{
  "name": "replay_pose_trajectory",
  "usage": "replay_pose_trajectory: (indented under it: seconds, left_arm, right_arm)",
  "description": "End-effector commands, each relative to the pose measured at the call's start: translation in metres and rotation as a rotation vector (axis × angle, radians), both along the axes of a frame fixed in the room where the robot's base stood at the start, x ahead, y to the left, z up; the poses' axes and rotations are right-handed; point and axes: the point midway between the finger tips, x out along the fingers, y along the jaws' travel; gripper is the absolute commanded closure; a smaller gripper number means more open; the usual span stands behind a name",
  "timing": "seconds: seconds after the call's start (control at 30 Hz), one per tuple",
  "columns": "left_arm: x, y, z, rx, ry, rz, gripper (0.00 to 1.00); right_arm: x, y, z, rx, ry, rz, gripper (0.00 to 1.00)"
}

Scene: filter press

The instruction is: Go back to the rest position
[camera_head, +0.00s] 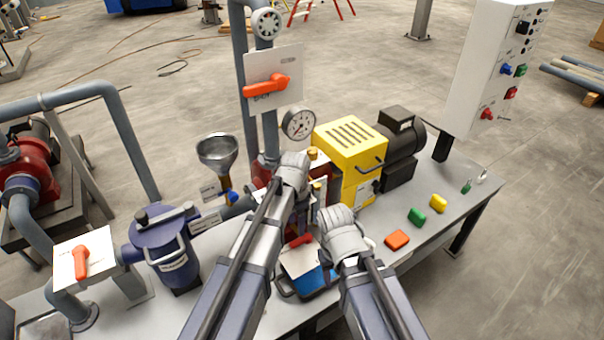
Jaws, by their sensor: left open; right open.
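My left gripper (299,222) reaches forward over the bench, in front of the yellow pump unit (350,150) and the piping. Its arm comes from the bottom of the head view, and its wrist hides most of its fingers. My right gripper (318,208) is beside it on the right, above the bench. Its pale wrist (345,238) is plain to see, but its fingers are largely hidden. Both jaws are open. I cannot make out anything held in them.
A blue container (318,279) stands below the grippers. A blue filter housing (163,245), a funnel (217,152), a gauge (298,124) and a control panel (495,70) stand around.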

Motion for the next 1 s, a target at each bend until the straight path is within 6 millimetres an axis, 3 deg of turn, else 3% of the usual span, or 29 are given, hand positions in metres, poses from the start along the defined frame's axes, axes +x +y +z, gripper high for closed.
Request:
replay_pose_trajectory:
  seconds: [0.17, 0.27, 0.4, 0.5, 0.6, 0.73, 1.0]
  left_arm:
    - [-0.013, -0.001, 0.001, 0.005, 0.002, 0.029, 0.43]
    - [-0.049, -0.003, 0.005, 0.023, 0.006, 0.127, 0.43]
    - [-0.113, -0.003, 0.010, 0.062, 0.007, 0.341, 0.43]
    - [-0.148, 0.000, 0.013, 0.086, 0.001, 0.473, 0.43]
    - [-0.169, 0.001, 0.015, 0.103, -0.006, 0.567, 0.43]
    - [-0.178, 0.003, 0.015, 0.114, -0.011, 0.623, 0.43]
    - [-0.177, 0.002, 0.015, 0.114, -0.011, 0.629, 0.43]
  right_arm:
    - [0.000, 0.000, 0.001, 0.000, 0.000, 0.000, 0.50]
    - [0.000, 0.000, 0.005, 0.000, 0.000, 0.000, 0.50]
    - [0.000, 0.000, 0.010, 0.000, 0.000, 0.000, 0.50]
    - [0.000, 0.000, 0.012, 0.000, 0.000, 0.000, 0.50]
    - [0.000, 0.000, 0.014, 0.000, 0.000, 0.000, 0.50]
    - [0.000, 0.000, 0.014, 0.000, 0.000, 0.000, 0.50]
    - [0.000, 0.000, 0.014, 0.000, 0.000, 0.000, 0.50]
